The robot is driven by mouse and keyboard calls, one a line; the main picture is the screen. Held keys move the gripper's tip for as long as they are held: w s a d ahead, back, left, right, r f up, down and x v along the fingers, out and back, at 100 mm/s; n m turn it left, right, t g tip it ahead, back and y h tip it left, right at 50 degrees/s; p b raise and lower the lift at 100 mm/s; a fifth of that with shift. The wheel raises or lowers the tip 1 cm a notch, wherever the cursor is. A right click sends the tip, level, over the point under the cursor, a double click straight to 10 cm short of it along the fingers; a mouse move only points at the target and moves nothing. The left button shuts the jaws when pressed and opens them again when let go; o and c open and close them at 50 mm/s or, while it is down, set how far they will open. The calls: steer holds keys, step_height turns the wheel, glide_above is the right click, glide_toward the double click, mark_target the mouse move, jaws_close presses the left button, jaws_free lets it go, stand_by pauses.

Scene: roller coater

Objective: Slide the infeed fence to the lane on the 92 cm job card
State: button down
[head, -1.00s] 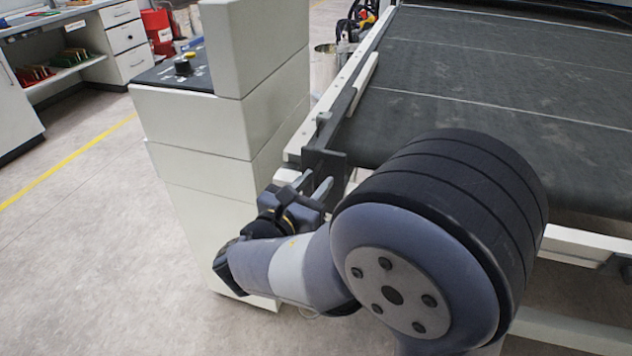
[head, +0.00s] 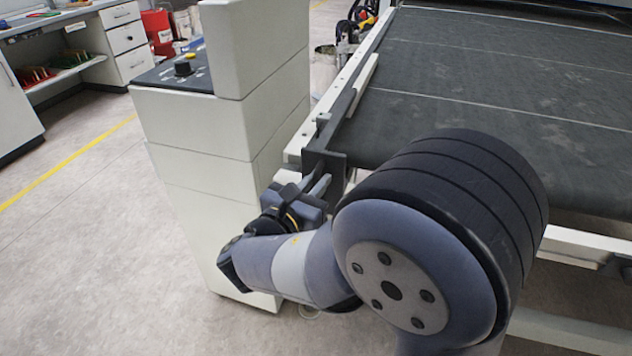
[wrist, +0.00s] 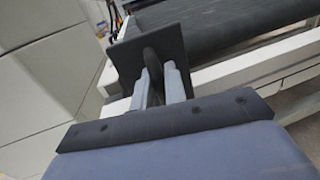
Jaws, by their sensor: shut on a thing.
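The infeed fence (head: 352,97) is a dark bar along the left side of the belt, with a pale strip on its belt side. A dark plate (head: 325,163) stands at its near end, past the front edge of the belt. In the wrist view this plate (wrist: 130,55) stands upright ahead of my fingers. My gripper (head: 318,186) is at the plate. In the wrist view my gripper (wrist: 161,82) is shut on a dark rounded tab between its two grey fingers. The job card cannot be made out in these frames.
The dark belt (head: 480,75) has pale lines across it. A white control cabinet (head: 205,130) with a yellow-topped knob stands close to the left of my gripper. A white frame rail (head: 575,245) runs along the front. Open floor lies at the left.

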steer(key=s+d, duration=0.4)
steer(key=d, duration=0.7)
steer(key=shift+d, duration=0.2)
steer(key=c, duration=1.5)
jaws_free()
steer(key=shift+c, duration=0.2)
steer(key=p+v, duration=0.1)
steer(key=v, duration=1)
steer(key=shift+w, duration=0.15)
